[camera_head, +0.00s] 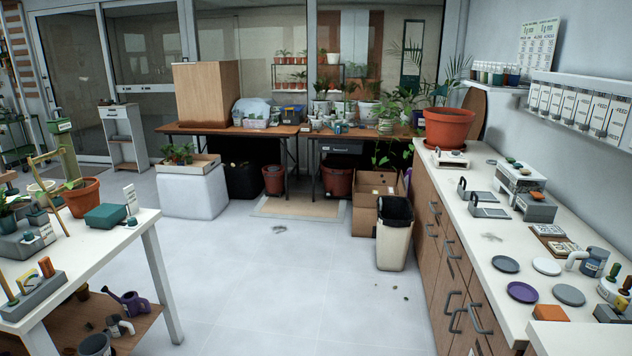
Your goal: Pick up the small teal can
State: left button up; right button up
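I cannot single out a small teal can with certainty. Neither of my grippers is in view.
The left white table (140,232) and the long right counter (478,238) flank a wide clear floor (290,290). A white bin (392,246) and cardboard boxes (366,212) stand by the counter. A purple watering can (133,303) is on the left table's lower shelf.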

aim_at(337, 129)
jog(key=i, duration=4.7)
jog(key=i+z, duration=0.1)
jog(key=i, duration=0.4)
jog(key=i+j+z, duration=0.1)
jog(key=i, duration=0.45)
jog(key=i+j+z, duration=0.1)
jog(key=i, duration=0.4)
jog(key=i+l, duration=0.1)
jog(key=l, duration=0.25)
jog(key=i+j, duration=0.15)
jog(key=i, duration=0.2)
jog(key=i+j, duration=0.1)
jog(key=i, duration=0.3)
